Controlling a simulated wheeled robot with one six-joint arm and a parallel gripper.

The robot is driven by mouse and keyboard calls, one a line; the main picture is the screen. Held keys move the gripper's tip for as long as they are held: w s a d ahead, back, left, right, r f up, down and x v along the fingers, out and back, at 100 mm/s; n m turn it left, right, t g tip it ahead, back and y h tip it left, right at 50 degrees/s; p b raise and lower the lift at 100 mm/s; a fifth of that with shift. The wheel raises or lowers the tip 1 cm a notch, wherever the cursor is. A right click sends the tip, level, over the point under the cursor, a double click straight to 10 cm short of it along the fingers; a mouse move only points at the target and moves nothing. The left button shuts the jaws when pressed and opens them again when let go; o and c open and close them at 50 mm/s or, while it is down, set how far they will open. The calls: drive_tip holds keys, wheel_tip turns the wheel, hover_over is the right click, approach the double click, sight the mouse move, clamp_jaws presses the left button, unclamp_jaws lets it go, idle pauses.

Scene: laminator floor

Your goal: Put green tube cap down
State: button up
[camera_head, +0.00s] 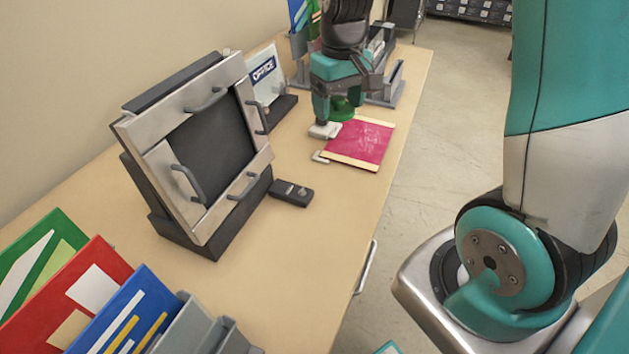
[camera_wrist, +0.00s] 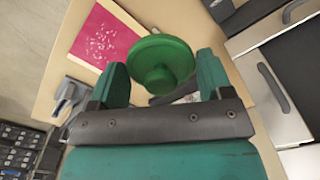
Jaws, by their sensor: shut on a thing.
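The green tube cap (camera_head: 342,108) is a round disc with a narrower stub. In the wrist view the cap (camera_wrist: 160,62) sits between the two teal fingers. My gripper (camera_wrist: 162,74) is shut on it. In the head view my gripper (camera_head: 335,112) is over the far part of the desk, at the back edge of a crimson sheet (camera_head: 362,142) with pale edge strips. The fingers partly hide the cap there, and I cannot tell how high it is above the desk.
The wooden desk (camera_head: 290,245) carries a tilted metal frame with handles (camera_head: 200,150), a dark remote-like box (camera_head: 292,193), an OFFICE sign (camera_head: 263,70) and coloured folders (camera_head: 75,290). Grey holders (camera_head: 388,88) stand behind my gripper. The desk's near right part is clear.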

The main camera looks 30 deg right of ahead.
sight(334, 180)
drive_tip(key=shift+w+d+r, duration=0.1)
drive_tip(key=shift+w+r, duration=0.1)
drive_tip(key=shift+r, duration=0.2)
wheel_tip(334, 180, down, 19)
drive_tip(key=shift+d+f, duration=0.1)
drive_tip(key=shift+f, duration=0.1)
drive_tip(key=shift+f, duration=0.1)
drive_tip(key=o, duration=0.9)
